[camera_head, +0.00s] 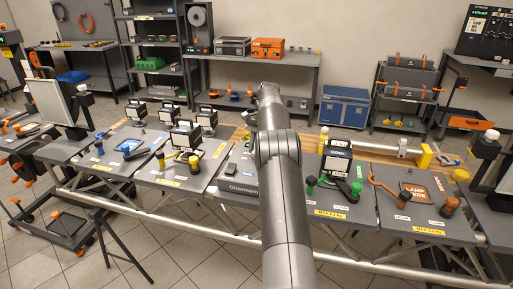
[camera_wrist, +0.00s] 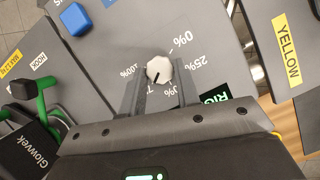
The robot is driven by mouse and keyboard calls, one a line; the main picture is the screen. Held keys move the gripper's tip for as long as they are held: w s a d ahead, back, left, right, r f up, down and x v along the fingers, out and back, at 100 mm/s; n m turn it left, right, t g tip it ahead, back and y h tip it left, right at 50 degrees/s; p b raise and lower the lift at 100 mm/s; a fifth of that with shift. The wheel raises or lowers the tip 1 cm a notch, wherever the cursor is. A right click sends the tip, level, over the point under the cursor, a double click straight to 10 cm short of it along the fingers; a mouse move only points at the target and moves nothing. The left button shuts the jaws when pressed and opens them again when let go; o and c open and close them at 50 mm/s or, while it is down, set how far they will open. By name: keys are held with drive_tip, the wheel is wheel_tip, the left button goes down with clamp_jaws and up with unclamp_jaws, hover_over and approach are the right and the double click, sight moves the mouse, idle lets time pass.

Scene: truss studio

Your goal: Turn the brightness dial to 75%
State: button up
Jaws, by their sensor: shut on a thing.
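The brightness dial (camera_wrist: 159,69) is a white faceted knob with a dark pointer mark, on a grey panel (camera_wrist: 105,45) in the wrist view. Printed labels ring it: 0% at upper right, 25% at right, 100% at left. The labels below it are partly covered by my gripper; a "7" shows there. The pointer mark faces down and slightly left, roughly toward the partly covered label that starts with 7. My gripper (camera_wrist: 157,80) is shut on the dial, one finger on each side. In the head view my arm hides the dial and gripper.
A blue button (camera_wrist: 75,18) sits at the panel's upper left. Green-handled items (camera_wrist: 42,103) lie at left, and a yellow label (camera_wrist: 287,48) is at right. In the head view, a blue chest (camera_head: 343,108) and an orange case (camera_head: 268,48) stand behind the benches.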

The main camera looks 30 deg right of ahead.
drive_tip(key=shift+f+m, duration=0.1)
drive_tip(key=shift+m, duration=0.6)
drive_tip(key=o, duration=1)
drive_tip(key=shift+c, duration=0.2)
drive_tip(key=shift+t, duration=0.3)
drive_tip(key=shift+r, duration=0.2)
drive_tip(key=shift+r, duration=0.3)
drive_tip(key=r, duration=0.2)
drive_tip(key=s+r, duration=0.1)
drive_tip(key=shift+d+r, duration=0.35)
drive_tip(key=shift+r, duration=0.05)
drive_tip(key=s+d+r, duration=0.6)
drive_tip(key=s, duration=0.2)
drive_tip(key=shift+s, duration=0.25)
